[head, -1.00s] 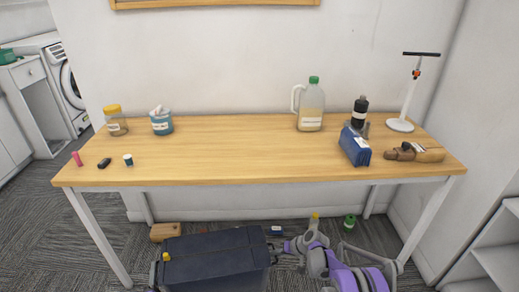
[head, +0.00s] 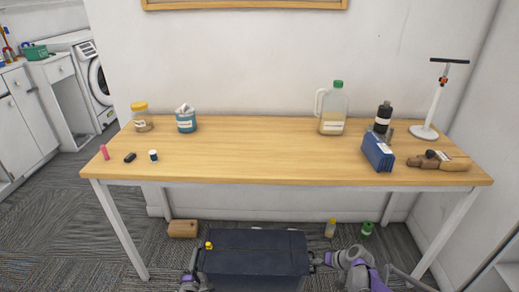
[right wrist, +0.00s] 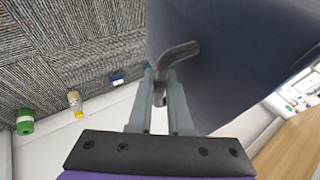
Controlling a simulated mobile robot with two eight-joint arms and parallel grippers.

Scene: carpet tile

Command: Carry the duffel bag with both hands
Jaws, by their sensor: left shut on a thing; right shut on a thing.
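The dark navy duffel bag (head: 255,255) is boxy and hangs low in front of the table, its top level in the head view. My left gripper (head: 195,266) is at its left end, shut on the bag; its fingers are mostly hidden. My right gripper (head: 322,259) is at its right end. In the right wrist view the right gripper (right wrist: 160,88) is shut on a grey curved handle on the side of the bag (right wrist: 225,70). A small yellow thing (head: 209,245) shows at the bag's left top edge.
A wooden table (head: 270,160) stands ahead with a jug, jars, a blue case and a pump. Under it are a wooden block (head: 183,228), a yellow-capped bottle (head: 331,228) and a green roll (head: 367,228). Shelving (head: 500,270) stands at the right. Carpet at left is open.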

